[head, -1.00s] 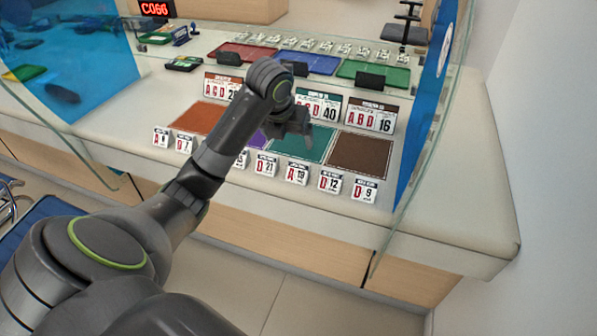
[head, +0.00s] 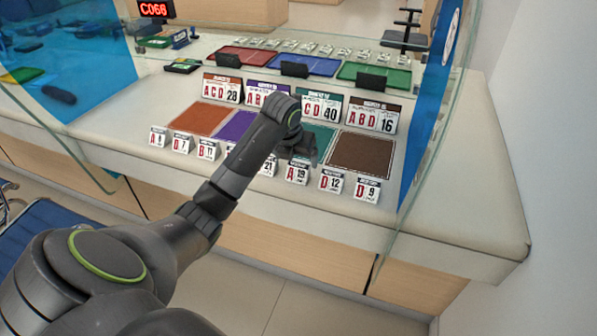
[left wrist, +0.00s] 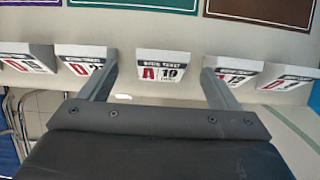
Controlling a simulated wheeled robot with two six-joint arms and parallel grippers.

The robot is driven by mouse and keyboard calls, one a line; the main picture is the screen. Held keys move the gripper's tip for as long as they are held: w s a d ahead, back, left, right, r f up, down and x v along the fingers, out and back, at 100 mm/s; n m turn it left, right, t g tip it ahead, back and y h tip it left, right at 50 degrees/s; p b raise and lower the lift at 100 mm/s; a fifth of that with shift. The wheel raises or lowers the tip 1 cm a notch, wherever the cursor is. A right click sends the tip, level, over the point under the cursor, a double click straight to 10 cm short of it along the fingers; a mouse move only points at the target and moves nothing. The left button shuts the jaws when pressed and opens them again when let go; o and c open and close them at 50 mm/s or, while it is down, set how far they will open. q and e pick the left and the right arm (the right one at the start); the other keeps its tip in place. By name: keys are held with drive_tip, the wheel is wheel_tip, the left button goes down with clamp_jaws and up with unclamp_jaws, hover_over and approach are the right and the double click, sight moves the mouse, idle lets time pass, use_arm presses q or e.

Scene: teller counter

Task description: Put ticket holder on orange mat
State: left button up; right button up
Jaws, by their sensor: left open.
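The orange mat (head: 199,119) lies bare on the counter, leftmost of several colored mats in the head view. Small white ticket holders stand along the counter's front edge. The holder marked A 19 (head: 297,173) is in front of the teal mat; it also shows in the left wrist view (left wrist: 163,68), centered between my fingers. My left gripper (head: 303,150) is open above and just behind this holder in the head view. In the left wrist view my left gripper (left wrist: 160,78) has one finger on each side of A 19, with gaps. My right gripper is not in view.
Holders D 12 (head: 331,181) and D 9 (head: 367,189) stand to the right, and A 6 (head: 157,137) is far left. Larger signs such as A C D 28 (head: 222,88) stand behind the mats. A glass screen and wall bound the right side.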

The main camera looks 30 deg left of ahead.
sight(298, 165)
use_arm(q)
drive_tip(key=x, duration=0.5)
drive_tip(key=shift+s+d+f, duration=0.1)
drive_tip(key=shift+d+f, duration=0.05)
drive_tip(key=shift+c, duration=0.3)
drive_tip(key=c, duration=1.1)
